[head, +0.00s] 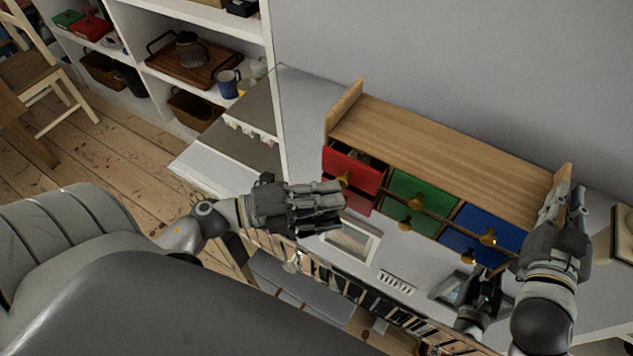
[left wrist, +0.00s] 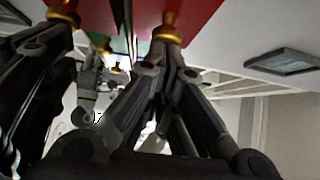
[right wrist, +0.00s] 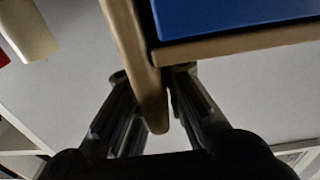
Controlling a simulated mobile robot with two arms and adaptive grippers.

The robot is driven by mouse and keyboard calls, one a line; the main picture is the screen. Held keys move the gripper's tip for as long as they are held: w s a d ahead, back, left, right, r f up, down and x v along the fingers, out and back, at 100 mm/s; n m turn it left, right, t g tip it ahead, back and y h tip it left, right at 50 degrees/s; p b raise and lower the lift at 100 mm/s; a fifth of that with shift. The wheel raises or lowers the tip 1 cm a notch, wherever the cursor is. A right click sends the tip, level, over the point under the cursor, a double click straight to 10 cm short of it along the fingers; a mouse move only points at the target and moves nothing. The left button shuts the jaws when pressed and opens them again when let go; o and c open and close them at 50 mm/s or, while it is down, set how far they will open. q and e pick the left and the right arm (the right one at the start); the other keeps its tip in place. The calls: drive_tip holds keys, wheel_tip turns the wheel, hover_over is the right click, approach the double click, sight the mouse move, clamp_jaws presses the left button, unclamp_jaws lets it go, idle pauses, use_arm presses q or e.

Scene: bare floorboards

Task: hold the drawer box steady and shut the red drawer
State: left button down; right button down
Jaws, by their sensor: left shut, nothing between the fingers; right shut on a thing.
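The drawer box (head: 440,150) has a light wooden top and red, green and blue drawers with gold knobs. The upper red drawer (head: 354,168) at its left end stands out a little, its inside showing from above. My left gripper (head: 338,197) is shut and empty, close in front of the red drawers. In the left wrist view a gold knob (left wrist: 166,30) on a red front (left wrist: 190,14) is right at its fingertips; contact is unclear. My right gripper (head: 568,195) is shut on the box's right side panel, and the right wrist view shows the panel edge (right wrist: 150,112) between its fingers.
The box stands on a white surface (head: 300,110) against a grey wall. A framed picture (head: 350,240) lies in front of the box. A white shelf unit (head: 270,60) with a tray, pot and blue mug (head: 228,84) stands at the left. A wooden chair (head: 45,85) is further left.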

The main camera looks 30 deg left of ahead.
use_arm(q)
drive_tip(key=shift+w, duration=1.65)
drive_tip(key=s, duration=0.3)
drive_tip(key=shift+s, duration=0.4)
drive_tip(key=v, duration=1)
use_arm(e)
drive_tip(key=c, duration=1.5)
unclamp_jaws()
drive_tip(key=shift+o, duration=0.2)
